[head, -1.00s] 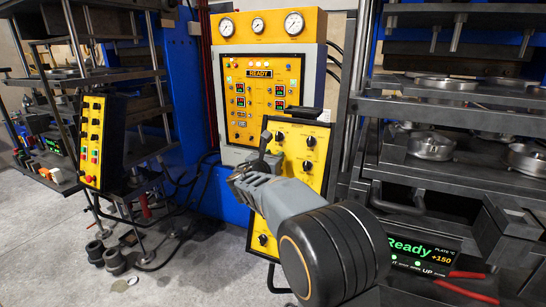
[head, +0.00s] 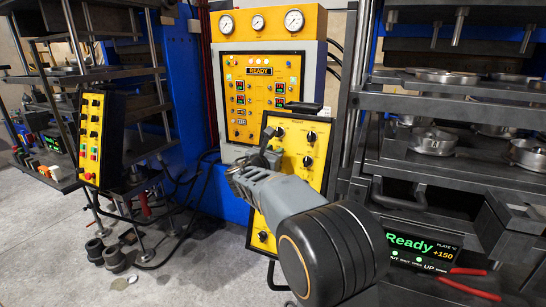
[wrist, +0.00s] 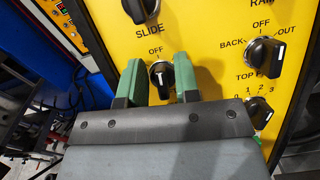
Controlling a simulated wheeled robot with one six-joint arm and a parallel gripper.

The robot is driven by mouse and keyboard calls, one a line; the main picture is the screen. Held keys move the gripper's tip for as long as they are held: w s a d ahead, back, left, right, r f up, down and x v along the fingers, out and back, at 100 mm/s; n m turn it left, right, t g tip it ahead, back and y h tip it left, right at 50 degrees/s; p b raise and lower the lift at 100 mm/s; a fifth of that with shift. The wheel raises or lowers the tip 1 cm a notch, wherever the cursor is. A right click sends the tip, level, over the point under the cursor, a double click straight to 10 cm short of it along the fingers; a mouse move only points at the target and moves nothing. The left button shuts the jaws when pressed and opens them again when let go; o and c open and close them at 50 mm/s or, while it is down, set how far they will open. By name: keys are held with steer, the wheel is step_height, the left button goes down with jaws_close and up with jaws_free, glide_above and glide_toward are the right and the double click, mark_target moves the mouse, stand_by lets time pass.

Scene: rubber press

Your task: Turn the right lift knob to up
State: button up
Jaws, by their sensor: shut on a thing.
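In the wrist view, a small black knob (wrist: 161,75) with a white pointer line sits on the yellow panel (wrist: 215,50), under the word OFF. The line runs nearly upright, toward OFF. My gripper (wrist: 159,82) has its two green fingers on either side of this knob, shut on it. The lettering below it is hidden by my gripper, so its name cannot be read. In the head view my gripper (head: 267,143) is at the front of the yellow knob panel (head: 318,165), and the held knob cannot be made out.
A SLIDE-labelled knob (wrist: 139,8) is just above, and a BACK/OFF/OUT knob (wrist: 264,56) and a numbered knob (wrist: 259,112) are to the right. The press (head: 420,105) with metal plates stands right of the panel. Its display (head: 415,248) reads Ready.

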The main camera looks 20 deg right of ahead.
steer(key=m+b, duration=0.1)
steer(key=m+g+b, duration=0.1)
steer(key=m, duration=0.1)
steer(key=m+b, duration=0.1)
steer(key=m, duration=0.1)
steer(key=shift+s+f+g+h, duration=0.1)
steer(key=shift+f+g+h, duration=0.15)
steer(key=shift+g+h, duration=0.15)
steer(key=shift+s+d+m+g+b, duration=0.15)
steer(key=shift+m+g+b, duration=0.7)
steer(key=shift+m, duration=1.35)
steer(key=o, duration=0.6)
steer(key=b+v, duration=0.1)
steer(key=v, duration=1.3)
steer(key=shift+b, duration=0.3)
steer(key=shift+m, duration=0.3)
